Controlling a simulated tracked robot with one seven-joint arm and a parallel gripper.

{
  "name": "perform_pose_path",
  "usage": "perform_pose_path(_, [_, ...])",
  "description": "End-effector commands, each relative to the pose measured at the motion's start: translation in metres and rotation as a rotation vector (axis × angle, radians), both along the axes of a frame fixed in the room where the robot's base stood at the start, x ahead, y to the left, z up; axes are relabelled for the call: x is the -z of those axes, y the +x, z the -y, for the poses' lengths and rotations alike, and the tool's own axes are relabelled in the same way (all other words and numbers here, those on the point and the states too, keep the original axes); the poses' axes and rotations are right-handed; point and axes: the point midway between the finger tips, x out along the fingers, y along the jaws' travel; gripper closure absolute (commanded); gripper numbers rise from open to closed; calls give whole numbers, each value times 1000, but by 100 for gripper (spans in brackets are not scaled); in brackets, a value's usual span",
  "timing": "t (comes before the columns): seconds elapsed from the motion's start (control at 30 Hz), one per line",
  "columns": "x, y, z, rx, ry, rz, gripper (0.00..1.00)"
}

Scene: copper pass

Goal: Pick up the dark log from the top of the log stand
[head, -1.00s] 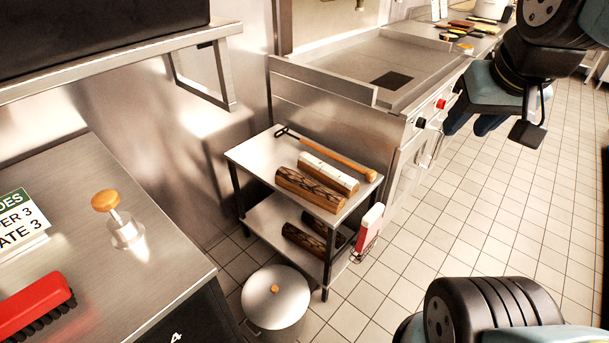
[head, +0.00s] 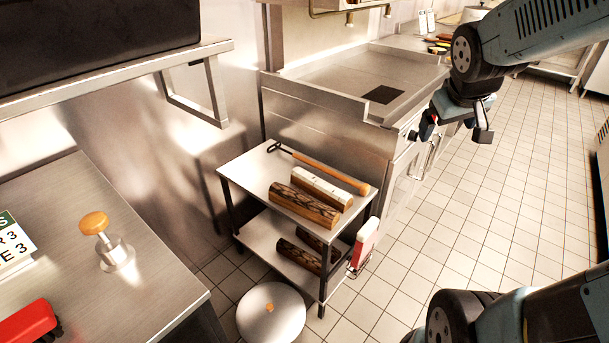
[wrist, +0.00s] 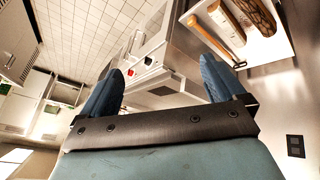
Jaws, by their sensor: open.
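The log stand (head: 255,172) is a small two-tier metal table near the middle of the head view. The dark log (head: 304,206) lies on its top shelf along the front side, with rough dark bark. It also shows in the wrist view (wrist: 257,14) at the upper right. A pale log (head: 322,188) lies right behind it, and a wooden-handled tool (head: 325,168) lies behind that. My gripper (head: 455,126) is up and to the right of the stand, in front of the griddle. In the wrist view my gripper (wrist: 160,85) has its blue fingers spread apart with nothing between them.
More dark logs (head: 298,257) lie on the lower shelf. A red-and-white box (head: 364,243) hangs at the stand's right side. A round lidded pot (head: 270,313) stands on the floor in front. The griddle (head: 350,80) is behind; tiled floor lies open to the right.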

Motion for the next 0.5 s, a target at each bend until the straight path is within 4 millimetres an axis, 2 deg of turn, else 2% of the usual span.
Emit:
perform_pose_path(0.03, [11,14,3,-22,-19,-7,4])
perform_pose_path(0.2, [43,55,10,-114,-72,-6,4])
perform_pose_path(0.5, [115,115,12,-305,-108,1,4])
